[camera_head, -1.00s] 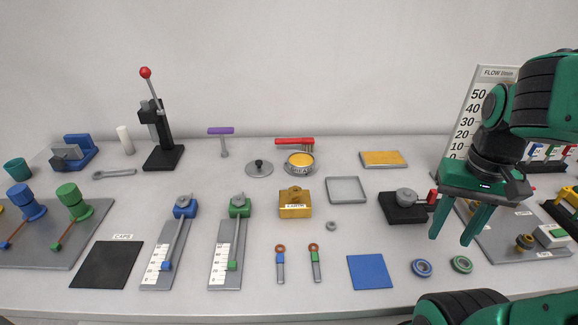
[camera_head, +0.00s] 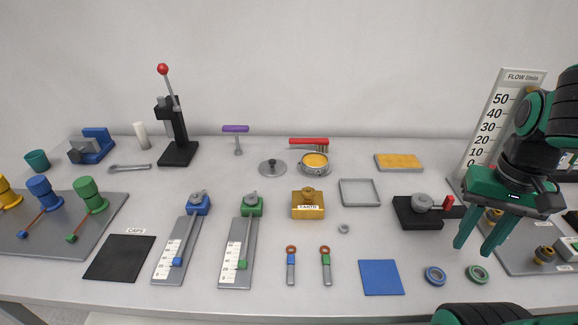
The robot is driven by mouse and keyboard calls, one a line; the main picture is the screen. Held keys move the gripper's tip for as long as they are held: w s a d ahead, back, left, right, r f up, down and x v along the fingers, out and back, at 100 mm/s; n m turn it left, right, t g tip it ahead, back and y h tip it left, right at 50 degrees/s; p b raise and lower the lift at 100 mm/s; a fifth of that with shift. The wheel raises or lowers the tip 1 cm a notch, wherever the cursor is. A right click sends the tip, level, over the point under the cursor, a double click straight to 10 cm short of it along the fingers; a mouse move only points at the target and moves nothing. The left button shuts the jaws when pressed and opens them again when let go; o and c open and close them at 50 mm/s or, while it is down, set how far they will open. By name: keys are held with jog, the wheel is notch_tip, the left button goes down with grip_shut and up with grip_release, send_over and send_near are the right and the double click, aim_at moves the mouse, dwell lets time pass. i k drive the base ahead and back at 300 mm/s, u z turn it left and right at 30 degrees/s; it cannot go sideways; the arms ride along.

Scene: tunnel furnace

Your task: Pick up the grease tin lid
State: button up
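The grease tin lid (camera_head: 272,168) is a round grey disc with a dark knob on top. It lies flat on the table at the back middle, just left of the open grease tin (camera_head: 315,162), which has yellow grease inside. My gripper (camera_head: 480,248) is at the right of the view, above the table and far from the lid. Its two green fingers point down and are spread apart with nothing between them.
A brass block (camera_head: 308,205) stands in front of the tin, and a grey tray (camera_head: 360,181) lies to its right. A black base with a red handle (camera_head: 418,225) lies between my gripper and the tin. A red-handled brush (camera_head: 309,142) lies behind the tin.

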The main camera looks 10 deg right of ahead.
aim_at(270, 168)
jog(key=z, duration=0.5)
jog(key=k, duration=1.65)
jog(key=u, duration=0.6)
jog(key=i, duration=1.7)
jog(key=z, duration=0.05)
